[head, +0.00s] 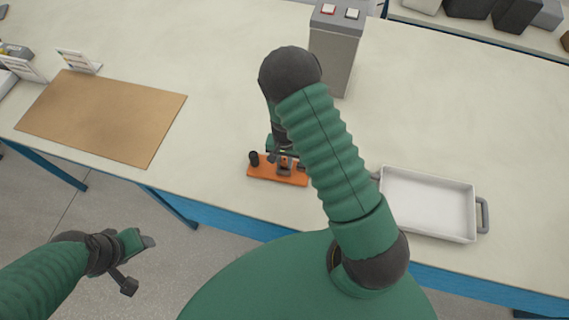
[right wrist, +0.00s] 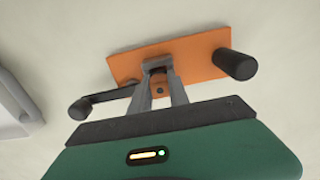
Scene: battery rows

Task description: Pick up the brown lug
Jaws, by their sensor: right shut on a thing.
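The right gripper (right wrist: 160,68) is shut on a small piece at the middle of an orange plate (right wrist: 205,50). A brownish part with a dark hole, which looks like the brown lug (right wrist: 159,89), shows between its fingers. The fingers hide most of it, and I cannot tell whether it is clear of the plate. In the head view the orange plate (head: 262,176) lies near the table's front edge, partly hidden by my right arm. My left gripper (head: 149,242) hangs off the table at lower left; its finger gap does not show clearly.
A black post (right wrist: 236,65) stands on one end of the plate, and a dark lever-like part (right wrist: 98,99) is at the other side. A white tray (head: 427,236) is to the right, a brown board (head: 100,112) to the left. A grey button box (head: 337,50) stands behind.

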